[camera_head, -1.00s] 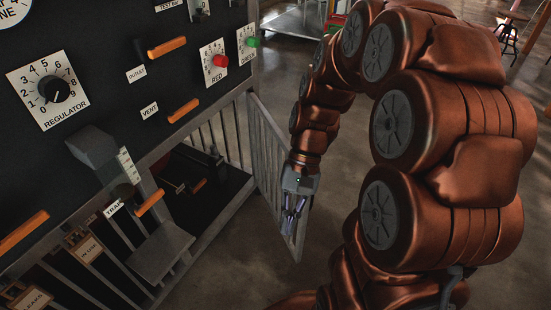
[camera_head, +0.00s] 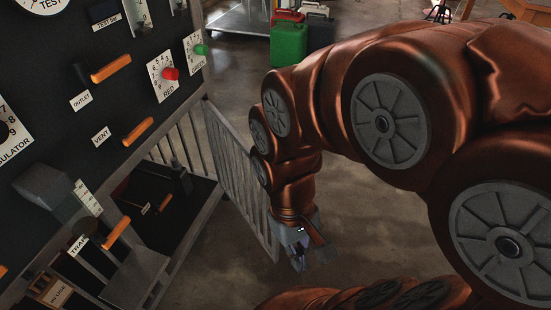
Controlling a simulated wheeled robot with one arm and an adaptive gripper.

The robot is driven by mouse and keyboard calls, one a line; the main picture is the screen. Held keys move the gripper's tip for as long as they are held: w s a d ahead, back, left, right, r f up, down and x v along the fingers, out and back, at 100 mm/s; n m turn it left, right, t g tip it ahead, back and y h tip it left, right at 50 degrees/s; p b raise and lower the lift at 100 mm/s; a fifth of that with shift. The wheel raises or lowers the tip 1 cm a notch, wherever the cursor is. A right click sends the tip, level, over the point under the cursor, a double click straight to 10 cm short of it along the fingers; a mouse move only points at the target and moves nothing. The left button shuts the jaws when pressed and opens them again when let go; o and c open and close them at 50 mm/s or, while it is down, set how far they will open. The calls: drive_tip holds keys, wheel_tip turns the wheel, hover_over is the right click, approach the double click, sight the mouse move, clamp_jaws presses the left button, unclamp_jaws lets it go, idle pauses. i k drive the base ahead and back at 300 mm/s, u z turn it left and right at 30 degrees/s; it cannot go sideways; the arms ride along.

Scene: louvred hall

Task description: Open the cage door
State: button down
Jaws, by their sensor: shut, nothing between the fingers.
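The cage door (camera_head: 240,172) is a grey barred panel below the black control board. It stands swung out from the cage frame (camera_head: 205,208), with the cage opening uncovered to its left. My gripper (camera_head: 300,264) points down just right of the door's lower free end. It is shut with nothing visible in it. I cannot tell whether it touches the door. Inside the cage, dark items (camera_head: 160,190) with an orange-handled piece lie on a dark floor.
The control board (camera_head: 110,130) carries orange handles (camera_head: 112,68), a red knob (camera_head: 170,73) and a green knob (camera_head: 201,49). A green can (camera_head: 289,46) and a dark can (camera_head: 320,30) stand at the back. Bare floor (camera_head: 350,215) lies right of the door.

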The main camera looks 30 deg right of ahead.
sight(212, 114)
drive_tip(key=z, duration=1.55)
drive_tip(key=k, duration=1)
drive_tip(key=u, duration=2.35)
drive_tip(key=i, duration=0.5)
drive_tip(key=z, duration=0.1)
